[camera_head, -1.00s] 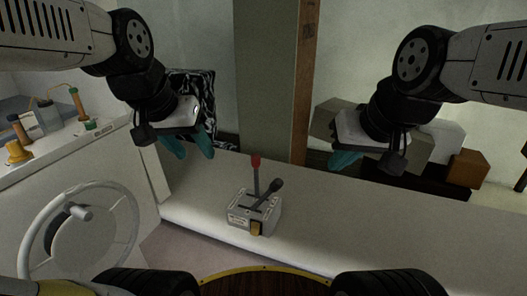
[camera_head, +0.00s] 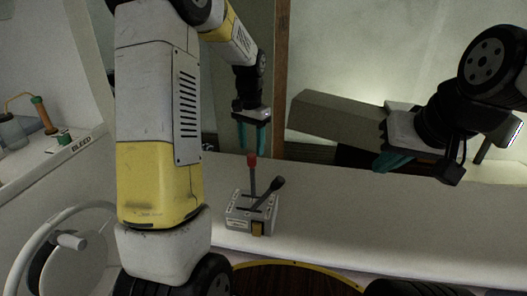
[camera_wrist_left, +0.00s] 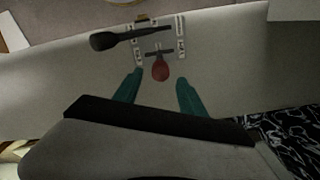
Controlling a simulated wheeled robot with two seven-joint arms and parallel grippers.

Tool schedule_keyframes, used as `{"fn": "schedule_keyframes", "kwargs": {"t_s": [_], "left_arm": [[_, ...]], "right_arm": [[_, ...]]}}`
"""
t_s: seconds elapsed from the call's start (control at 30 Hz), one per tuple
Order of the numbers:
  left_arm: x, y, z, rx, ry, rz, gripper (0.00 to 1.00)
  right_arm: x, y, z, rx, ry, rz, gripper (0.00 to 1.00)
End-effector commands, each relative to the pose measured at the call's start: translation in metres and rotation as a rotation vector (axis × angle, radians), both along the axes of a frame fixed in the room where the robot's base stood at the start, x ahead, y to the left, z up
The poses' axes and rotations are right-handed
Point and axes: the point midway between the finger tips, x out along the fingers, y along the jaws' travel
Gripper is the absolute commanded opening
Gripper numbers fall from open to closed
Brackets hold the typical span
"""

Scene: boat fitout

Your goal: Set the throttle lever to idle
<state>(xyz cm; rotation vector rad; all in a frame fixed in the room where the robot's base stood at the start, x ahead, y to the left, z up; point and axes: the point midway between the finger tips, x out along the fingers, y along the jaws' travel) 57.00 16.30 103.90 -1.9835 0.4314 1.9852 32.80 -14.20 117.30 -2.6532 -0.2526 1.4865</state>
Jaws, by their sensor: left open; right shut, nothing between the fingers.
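A grey control box (camera_head: 250,211) sits on the pale bench. It carries an upright lever with a red knob (camera_head: 252,161) and a tilted lever with a black knob (camera_head: 277,184). Which one is the throttle lever I cannot read. My left gripper (camera_head: 253,148) is open and points down just above the red knob. In the left wrist view, the red knob (camera_wrist_left: 160,71) shows between the spread teal fingertips, apart from both; the black-knobbed lever (camera_wrist_left: 118,40) lies beyond. My right gripper (camera_head: 392,162) is shut and empty, above the bench at the right.
The pale bench (camera_head: 330,205) is clear to the right of the box. A steering wheel (camera_head: 50,250) and a console with a "BLEED" label (camera_head: 82,147) stand at the left. A wooden post (camera_head: 281,80) rises behind the bench.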

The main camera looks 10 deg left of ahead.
Motion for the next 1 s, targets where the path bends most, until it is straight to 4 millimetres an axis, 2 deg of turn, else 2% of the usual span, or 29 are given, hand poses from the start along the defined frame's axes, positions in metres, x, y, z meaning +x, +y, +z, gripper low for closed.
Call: {"fn": "schedule_keyframes", "kwargs": {"t_s": [0.1, 0.3, 0.47, 0.7, 0.77, 0.93, 0.97, 1.0], "left_arm": [[-0.001, 0.000, -0.022, 0.001, 0.004, 0.001, 0.48], [-0.001, 0.000, -0.049, 0.000, 0.002, 0.002, 0.48], [0.000, 0.000, -0.058, 0.000, -0.001, 0.003, 0.48], [0.000, 0.000, -0.059, 0.000, -0.001, 0.002, 0.48], [0.000, 0.000, -0.059, 0.000, -0.001, 0.002, 0.39], [0.000, 0.000, -0.058, 0.000, -0.001, 0.002, 0.05], [0.000, 0.000, -0.058, 0.000, -0.001, 0.002, 0.00], [0.000, 0.000, -0.058, 0.000, -0.001, 0.002, 0.00]], "right_arm": [[0.000, 0.000, 0.000, 0.000, 0.000, 0.000, 0.00], [0.000, 0.000, 0.000, 0.000, 0.000, 0.000, 0.00], [0.000, 0.000, 0.000, 0.000, 0.000, 0.000, 0.00], [0.000, 0.000, 0.000, 0.000, 0.000, 0.000, 0.00], [0.000, 0.000, 0.000, 0.000, 0.000, 0.000, 0.00], [0.000, 0.000, 0.000, 0.000, 0.000, 0.000, 0.00], [0.000, 0.000, 0.000, 0.000, 0.000, 0.000, 0.00], [0.000, 0.000, 0.000, 0.000, 0.000, 0.000, 0.00]]}}
